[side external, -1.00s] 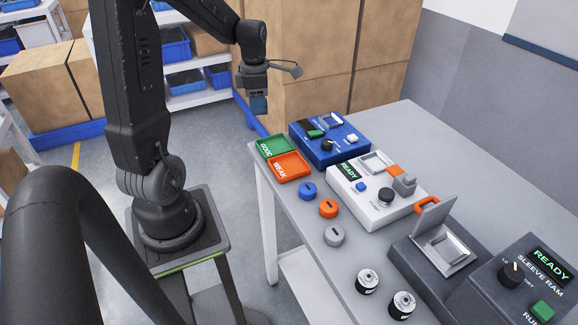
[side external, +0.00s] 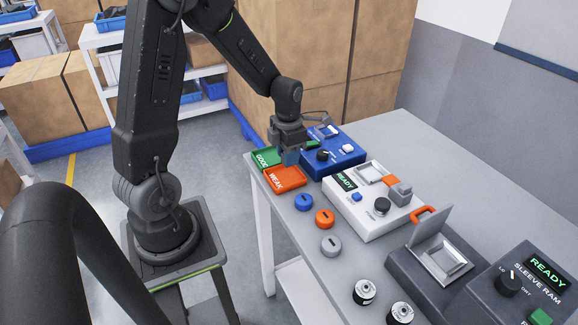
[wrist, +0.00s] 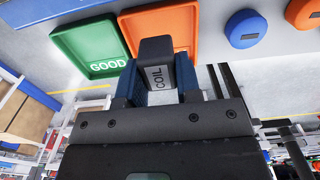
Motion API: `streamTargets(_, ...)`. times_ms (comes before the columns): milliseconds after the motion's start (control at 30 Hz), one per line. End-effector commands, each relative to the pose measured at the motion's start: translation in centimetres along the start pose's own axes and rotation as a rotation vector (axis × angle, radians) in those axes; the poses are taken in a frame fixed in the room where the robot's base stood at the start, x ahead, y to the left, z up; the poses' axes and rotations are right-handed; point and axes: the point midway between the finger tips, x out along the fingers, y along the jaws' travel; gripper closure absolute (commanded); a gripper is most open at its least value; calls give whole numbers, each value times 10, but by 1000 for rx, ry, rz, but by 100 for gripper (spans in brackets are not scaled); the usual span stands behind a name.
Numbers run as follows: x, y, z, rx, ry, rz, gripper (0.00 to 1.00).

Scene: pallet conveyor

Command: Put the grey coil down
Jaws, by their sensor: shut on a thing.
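The grey coil (wrist: 157,52) is a dark block with a light label reading COIL. My gripper (wrist: 157,85) is shut on it, with a blue finger on each side in the wrist view. In the side external view my gripper (side external: 289,155) points down beside the green GOOD tray (side external: 263,155) and above the orange WEAK tray (side external: 282,180); the coil cannot be made out there. In the wrist view the coil overlaps the WEAK tray (wrist: 177,18), with the GOOD tray (wrist: 90,42) to its left. Its height over the trays is hard to tell.
A blue device (side external: 345,157) stands close right of my gripper. A white device (side external: 372,215) showing READY is nearer. Blue (side external: 303,202), orange (side external: 324,219) and grey (side external: 331,246) round pieces lie along the table edge. The table's far right (side external: 415,140) is clear.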

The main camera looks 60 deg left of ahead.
Motion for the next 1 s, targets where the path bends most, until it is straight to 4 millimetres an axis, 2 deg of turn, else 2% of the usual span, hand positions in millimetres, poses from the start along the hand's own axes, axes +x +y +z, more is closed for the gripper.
streamTargets(100,7,-2,2,0,2,-1,94)
streamTargets(367,40,-2,2,-1,0,-1,94)
streamTargets(767,45,-2,2,0,-1,0,94)
streamTargets(800,46,-2,2,0,0,0,68)
streamTargets(1000,45,-2,2,0,-1,0,48)
